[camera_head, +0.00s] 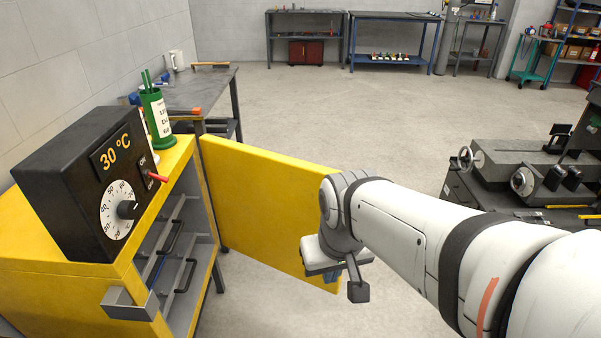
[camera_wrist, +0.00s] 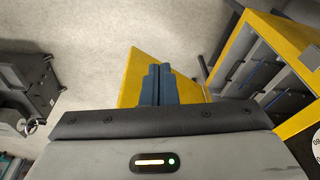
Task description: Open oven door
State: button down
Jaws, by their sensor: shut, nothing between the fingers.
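The yellow oven (camera_head: 60,285) stands at the left with a black control box on top reading 30 °C. Its yellow door (camera_head: 255,195) is swung wide open, showing the grey racks inside. The door also shows in the wrist view (camera_wrist: 130,80), with the oven (camera_wrist: 245,50) to its right. My gripper (camera_head: 326,284) is beside the door's free end, and the arm hides part of that end. In the wrist view the blue fingers (camera_wrist: 158,72) are shut together and empty, overlapping the door. I cannot tell whether they touch it.
A grey workbench (camera_head: 200,90) stands behind the oven. A green cup with rods (camera_head: 156,112) is on the oven top. Dark machinery (camera_head: 530,160) stands at the right. Benches (camera_head: 390,17) line the back wall. The floor beyond the door is clear.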

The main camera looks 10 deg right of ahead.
jog(key=shift+a, duration=0.15)
jog(key=w+a+f+m+g+y+b, duration=0.2)
jog(key=a+f+m+g+y+b, duration=0.15)
jog(key=f+m+y+b, duration=0.6)
jog(key=w+f+m+t+y+b, duration=0.25)
jog(key=w+f+m+t, duration=0.5)
jog(key=m, duration=0.85)
jog(key=w+d+f+m+t+h+b, duration=0.2)
jog(key=w+d+f+m+t+h, duration=0.15)
jog(key=d+m, duration=0.5)
jog(key=w+d+f+m+t+h+b, duration=0.2)
jog(key=w+d+f+m+t, duration=0.25)
jog(key=d+m, duration=0.35)
jog(key=w+d+f+m+t+h+b, duration=0.35)
jog(key=w+d+m, duration=0.2)
jog(key=m, duration=0.45)
jog(key=w+b, duration=0.2)
jog(key=w, duration=1)
jog(key=shift+w+d, duration=0.2)
jog(key=shift+d, duration=0.25)
